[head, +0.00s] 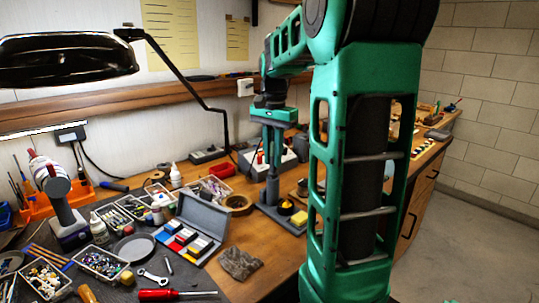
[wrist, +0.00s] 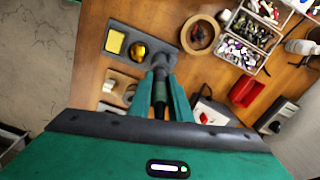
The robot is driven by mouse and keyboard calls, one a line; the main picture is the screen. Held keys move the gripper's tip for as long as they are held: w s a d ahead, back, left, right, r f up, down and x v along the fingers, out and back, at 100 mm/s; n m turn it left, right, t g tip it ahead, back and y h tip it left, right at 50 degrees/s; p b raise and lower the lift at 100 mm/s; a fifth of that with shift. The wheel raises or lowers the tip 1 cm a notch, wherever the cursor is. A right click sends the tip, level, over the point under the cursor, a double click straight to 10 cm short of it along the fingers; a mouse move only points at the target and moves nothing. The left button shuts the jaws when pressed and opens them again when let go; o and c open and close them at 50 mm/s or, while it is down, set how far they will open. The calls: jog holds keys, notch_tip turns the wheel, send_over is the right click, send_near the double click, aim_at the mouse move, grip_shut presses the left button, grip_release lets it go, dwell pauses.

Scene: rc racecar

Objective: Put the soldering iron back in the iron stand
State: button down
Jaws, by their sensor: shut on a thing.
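My gripper (head: 270,160) points down over the bench, above the iron stand (head: 266,213). In the wrist view my gripper (wrist: 162,88) is shut on the dark handle of the soldering iron (wrist: 160,100). The iron stand (wrist: 128,32) has a dark base with a yellow sponge (wrist: 115,42) and a brass-coloured ball (wrist: 137,51). The held iron lines up with the upright holder at the stand's end. The iron's tip is hidden, and I cannot tell how deep it sits in the holder.
A tape roll (head: 238,203) lies left of the stand, with a red bin (head: 222,170) behind it. A box with a red switch (wrist: 208,117) is close to my gripper. A grey case (head: 201,229) and parts trays crowd the left.

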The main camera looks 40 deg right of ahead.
aim_at(273, 133)
jog(key=shift+f, duration=0.2)
jog(key=c, duration=1.2)
grip_release()
jog(key=shift+o, duration=0.2)
jog(key=shift+r, duration=4.5)
